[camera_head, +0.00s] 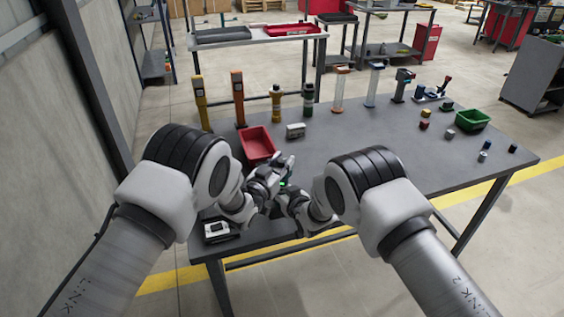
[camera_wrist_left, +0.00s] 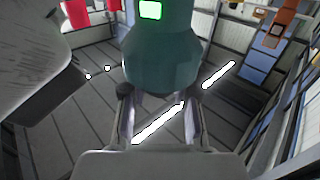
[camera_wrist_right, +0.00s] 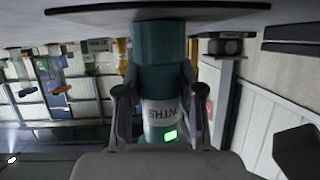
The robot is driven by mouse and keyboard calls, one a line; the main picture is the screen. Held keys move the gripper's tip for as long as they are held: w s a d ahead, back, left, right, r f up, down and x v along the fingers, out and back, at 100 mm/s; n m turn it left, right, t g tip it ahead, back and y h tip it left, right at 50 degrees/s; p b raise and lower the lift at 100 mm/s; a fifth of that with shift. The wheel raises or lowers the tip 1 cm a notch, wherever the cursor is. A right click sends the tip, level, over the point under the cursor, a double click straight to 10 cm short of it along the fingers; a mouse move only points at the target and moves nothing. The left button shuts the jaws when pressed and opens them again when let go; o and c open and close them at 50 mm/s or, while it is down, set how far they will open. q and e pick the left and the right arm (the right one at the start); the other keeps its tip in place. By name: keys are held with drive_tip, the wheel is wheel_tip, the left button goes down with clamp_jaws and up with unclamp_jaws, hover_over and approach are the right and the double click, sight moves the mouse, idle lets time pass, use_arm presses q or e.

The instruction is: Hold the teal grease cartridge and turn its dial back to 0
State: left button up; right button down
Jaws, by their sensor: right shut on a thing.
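The teal grease cartridge (camera_wrist_right: 158,45) is gripped between the fingers of my right gripper (camera_wrist_right: 160,98). Its pale lettered band and lit green display (camera_wrist_right: 171,135) show in the right wrist view. The cartridge (camera_wrist_left: 160,55) also fills the upper middle of the left wrist view, display lit, its tapered end by the fingertips of my left gripper (camera_wrist_left: 160,92). In the head view both grippers meet over the near left table edge, largely hiding the cartridge; only a green glow shows. The dial's reading is not legible.
A red bin (camera_head: 257,144) stands just beyond my grippers on the grey table (camera_head: 370,150). A small grey device (camera_head: 217,230) lies at the near left corner. Bottles and tools line the far edge. A green bin (camera_head: 472,120) and small parts are at right.

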use_arm(q)
clamp_jaws()
drive_tip(key=shift+m+h, duration=0.3)
drive_tip(key=shift+h, duration=0.1)
drive_tip(key=m+g+h, duration=0.4)
drive_tip(key=h, duration=0.1)
drive_tip(key=shift+w+r+g, duration=0.1)
drive_tip(key=shift+g, duration=0.3)
drive_tip(key=m+g+h, duration=0.2)
drive_tip(key=m+g, duration=0.1)
drive_tip(key=g, duration=0.1)
drive_tip(key=m+g+h, duration=0.1)
drive_tip(key=m+g, duration=0.1)
drive_tip(key=g, duration=0.1)
drive_tip(key=shift+m+g+h, duration=0.4)
drive_tip(key=shift+d, duration=0.1)
drive_tip(key=o, duration=1)
unclamp_jaws()
drive_tip(key=shift+c, duration=0.2)
